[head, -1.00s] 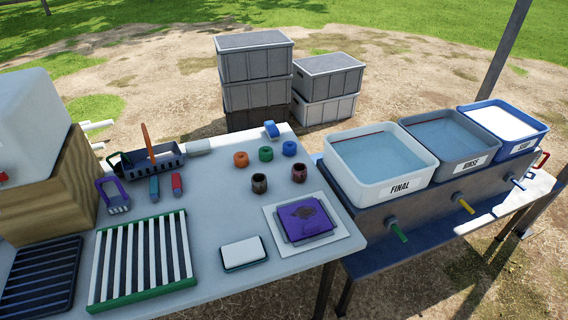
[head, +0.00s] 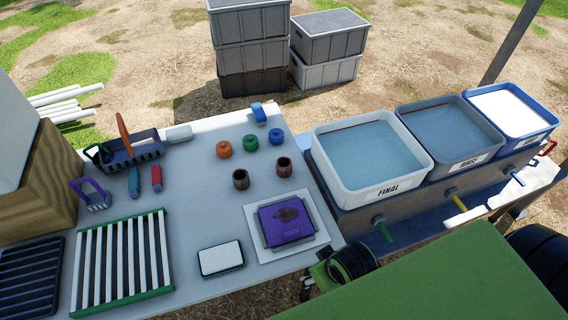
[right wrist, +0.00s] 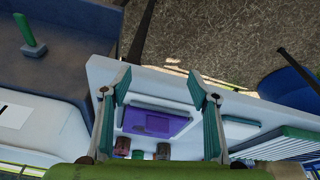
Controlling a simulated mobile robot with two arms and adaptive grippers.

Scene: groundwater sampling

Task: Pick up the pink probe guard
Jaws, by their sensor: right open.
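No plainly pink piece stands out in the head view. Two small open cups stand on the table, a dark reddish one (head: 283,167) and a brownish one (head: 241,180); I cannot tell for sure whether either is the pink probe guard. In the right wrist view the reddish cup (right wrist: 122,147) and the other cup (right wrist: 163,151) show low between my fingers, beyond the purple tray (right wrist: 153,123). My right gripper (right wrist: 159,87) is open and empty, above the near table edge. My left gripper is not in view.
The purple tray (head: 287,222) lies on a white mat in front of the cups. Orange (head: 223,149), green (head: 250,142) and blue (head: 276,136) rings stand behind them. The FINAL basin (head: 420,178) is to the right. A striped rack (head: 122,255) lies left.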

